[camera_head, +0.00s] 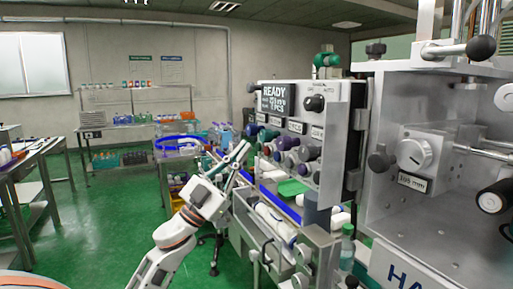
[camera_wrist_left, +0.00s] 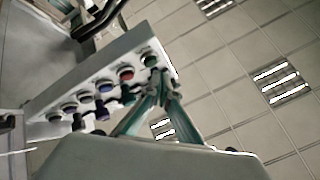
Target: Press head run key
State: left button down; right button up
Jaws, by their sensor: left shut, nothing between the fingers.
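The machine's control box (camera_head: 335,118) stands right of centre in the head view, with a dark display (camera_head: 276,97) reading READY. Coloured round push buttons (camera_head: 307,153) stick out from its face; their labels are too small to read, so I cannot tell which is the head run key. My left gripper (camera_head: 243,151) is shut and empty, left of the buttons. Contact cannot be told. My right gripper is not in view.
A machine housing with a white dial (camera_head: 414,153) fills the right side. Below the control box are a conveyor with a blue edge and a green item (camera_head: 292,188). Shelves with bottles (camera_head: 135,119) stand at the back left. The green floor (camera_head: 100,225) is open at left.

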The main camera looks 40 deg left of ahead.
pick_arm(q)
jog(key=shift+w, duration=0.1)
jog(key=shift+w+d, duration=0.2)
jog(key=shift+w, duration=0.05)
